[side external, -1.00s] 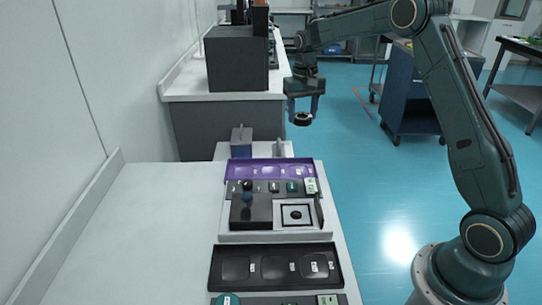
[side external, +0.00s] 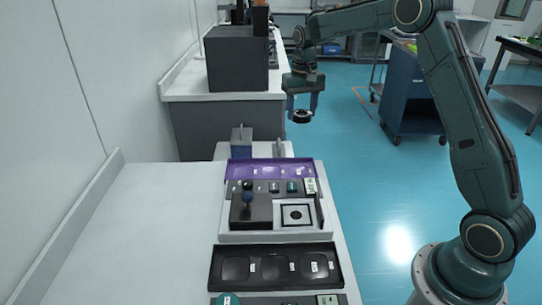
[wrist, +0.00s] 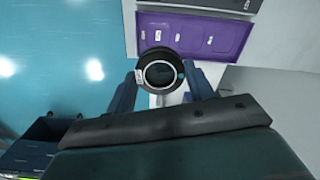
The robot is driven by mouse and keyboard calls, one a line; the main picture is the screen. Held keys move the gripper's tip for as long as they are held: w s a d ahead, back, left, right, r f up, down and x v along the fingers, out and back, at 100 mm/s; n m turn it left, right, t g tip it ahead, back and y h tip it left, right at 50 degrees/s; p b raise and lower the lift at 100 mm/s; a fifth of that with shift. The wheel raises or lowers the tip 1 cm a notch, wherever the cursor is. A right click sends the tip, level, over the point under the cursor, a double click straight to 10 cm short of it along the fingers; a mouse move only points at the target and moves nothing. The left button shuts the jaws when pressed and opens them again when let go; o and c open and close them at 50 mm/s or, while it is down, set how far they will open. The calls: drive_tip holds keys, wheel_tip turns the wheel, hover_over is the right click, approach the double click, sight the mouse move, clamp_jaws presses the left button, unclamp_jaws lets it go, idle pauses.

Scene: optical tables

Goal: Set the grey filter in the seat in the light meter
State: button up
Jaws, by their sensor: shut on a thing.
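My gripper (side external: 302,108) is shut on a round filter with a dark ring (side external: 302,116), held in the air behind the far end of the table. The light meter (side external: 272,232) stands on the table, nearer the camera than my gripper. Its white square plate (side external: 297,205) has a black-framed square with a dark round spot in the middle, which looks like the seat. My gripper is well away from it.
A purple tray (side external: 270,163) with labelled hollows lies at the table's far end; it also shows in the wrist view (wrist: 232,38). A black tray (side external: 275,285) lies in front of the meter. A dark block with a blue-topped knob (side external: 248,198) stands left of the seat.

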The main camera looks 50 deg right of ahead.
drive_tip(key=s+a+r, duration=0.2)
drive_tip(key=s+a, duration=0.3)
drive_tip(key=a, duration=0.4)
drive_tip(key=r+m, duration=0.1)
hover_over(296, 215)
drive_tip(key=shift+r, duration=0.1)
wheel_tip(296, 215, down, 16)
drive_tip(key=shift+f, duration=0.15)
drive_tip(key=shift+f, duration=1.9)
drive_tip(key=shift+f, duration=0.15)
